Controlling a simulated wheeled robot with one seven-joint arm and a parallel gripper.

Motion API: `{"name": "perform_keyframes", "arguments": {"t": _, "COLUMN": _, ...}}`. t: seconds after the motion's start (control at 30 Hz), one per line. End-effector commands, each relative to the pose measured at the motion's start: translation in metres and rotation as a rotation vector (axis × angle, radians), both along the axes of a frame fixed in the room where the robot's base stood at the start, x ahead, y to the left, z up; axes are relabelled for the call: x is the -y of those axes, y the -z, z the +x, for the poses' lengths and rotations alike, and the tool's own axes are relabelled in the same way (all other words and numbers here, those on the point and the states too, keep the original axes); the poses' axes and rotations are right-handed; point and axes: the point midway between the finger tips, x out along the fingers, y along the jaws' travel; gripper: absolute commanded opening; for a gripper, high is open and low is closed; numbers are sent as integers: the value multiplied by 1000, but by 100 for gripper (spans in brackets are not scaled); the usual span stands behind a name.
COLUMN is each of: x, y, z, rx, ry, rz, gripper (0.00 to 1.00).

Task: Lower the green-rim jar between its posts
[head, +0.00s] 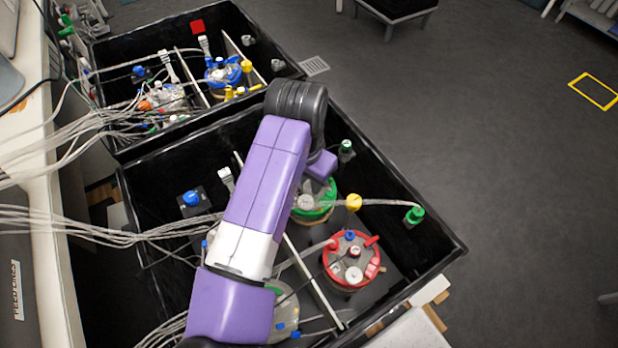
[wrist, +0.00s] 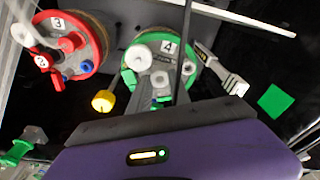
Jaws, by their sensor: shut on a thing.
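The green-rim jar (head: 318,211) is in the near black bin, partly behind my arm in the head view. In the wrist view its lid (wrist: 188,72) carries a label "4" and white and grey ports. My gripper (wrist: 163,98) is shut on a grey part on top of this lid. In the head view my gripper's purple housing (head: 321,165) is just above the jar and its fingertips are hidden. The jar's base is hidden, so I cannot tell how high it is. I cannot make out its posts clearly.
The red-rim jar (head: 341,284), labelled "3" in the wrist view (wrist: 97,45), stands close by. A tube with a yellow connector (head: 353,202) runs beside the green-rim jar. A white divider bar (head: 318,288) crosses the bin (head: 436,267). Cables (head: 60,222) enter from the left.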

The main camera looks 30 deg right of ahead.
Motion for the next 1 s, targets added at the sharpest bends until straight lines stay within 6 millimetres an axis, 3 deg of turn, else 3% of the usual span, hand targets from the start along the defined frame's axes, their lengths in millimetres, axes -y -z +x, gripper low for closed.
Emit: {"name": "perform_keyframes", "arguments": {"t": 1.0, "x": 0, "y": 12, "z": 0, "rx": 1, "ry": 0, "rz": -1, "gripper": 0}}
